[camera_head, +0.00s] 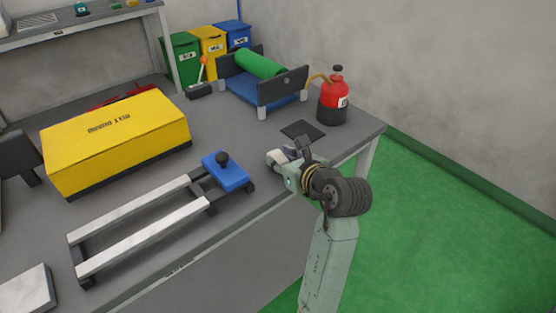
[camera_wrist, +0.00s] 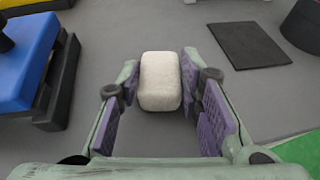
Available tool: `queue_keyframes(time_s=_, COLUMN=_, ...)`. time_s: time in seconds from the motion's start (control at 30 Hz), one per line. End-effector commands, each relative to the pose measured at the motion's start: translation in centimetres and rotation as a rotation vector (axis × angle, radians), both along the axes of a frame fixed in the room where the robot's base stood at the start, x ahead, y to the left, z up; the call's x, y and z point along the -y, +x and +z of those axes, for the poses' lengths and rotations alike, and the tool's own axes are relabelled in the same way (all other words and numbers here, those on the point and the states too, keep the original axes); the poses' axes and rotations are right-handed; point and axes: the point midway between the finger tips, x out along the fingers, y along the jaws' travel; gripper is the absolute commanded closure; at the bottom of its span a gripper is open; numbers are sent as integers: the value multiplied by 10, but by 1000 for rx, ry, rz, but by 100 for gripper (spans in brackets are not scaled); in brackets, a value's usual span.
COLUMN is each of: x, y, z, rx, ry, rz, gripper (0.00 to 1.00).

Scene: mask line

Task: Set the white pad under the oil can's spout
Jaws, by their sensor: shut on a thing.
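The white pad (camera_head: 274,156) is a small rounded block. In the wrist view the pad (camera_wrist: 161,82) is between the two purple-lined fingers of my gripper (camera_wrist: 160,90), which is shut on it. In the head view my gripper (camera_head: 284,158) is near the bench's front edge; whether the pad touches the bench is hard to tell. The red and black oil can (camera_head: 333,100) stands upright at the bench's right end, its thin brass spout (camera_head: 317,77) pointing left. The can's dark base (camera_wrist: 304,28) shows in the wrist view.
A flat dark square (camera_head: 302,130) lies between my gripper and the can. A roller stand with a green roll (camera_head: 261,65) is behind it. A blue block with a black knob (camera_head: 228,172) on rails is left of my gripper. A yellow case (camera_head: 118,140) is farther left.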

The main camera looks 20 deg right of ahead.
Motion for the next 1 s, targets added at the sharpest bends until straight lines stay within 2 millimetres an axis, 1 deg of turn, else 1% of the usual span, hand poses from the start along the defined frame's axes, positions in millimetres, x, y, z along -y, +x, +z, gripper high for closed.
queue_keyframes(time_s=0.03, x=0, y=0, z=0, rx=0, ry=0, rz=0, gripper=86)
queue_keyframes(time_s=0.1, x=0, y=0, z=0, rx=0, ry=0, rz=0, gripper=90)
queue_keyframes(time_s=0.3, x=0, y=0, z=1, rx=1, ry=-1, rz=0, gripper=90)
queue_keyframes(time_s=0.43, x=0, y=0, z=6, rx=2, ry=-2, rz=0, gripper=90)
queue_keyframes(time_s=0.57, x=0, y=0, z=16, rx=3, ry=-4, rz=1, gripper=90)
queue_keyframes(time_s=0.73, x=0, y=0, z=37, rx=5, ry=-5, rz=1, gripper=90)
queue_keyframes(time_s=0.87, x=2, y=-30, z=35, rx=2, ry=-2, rz=-5, gripper=90)
queue_keyframes(time_s=0.97, x=3, y=-56, z=38, rx=4, ry=-3, rz=-6, gripper=90)
queue_keyframes(time_s=1.0, x=4, y=-67, z=39, rx=4, ry=-2, rz=-6, gripper=90)
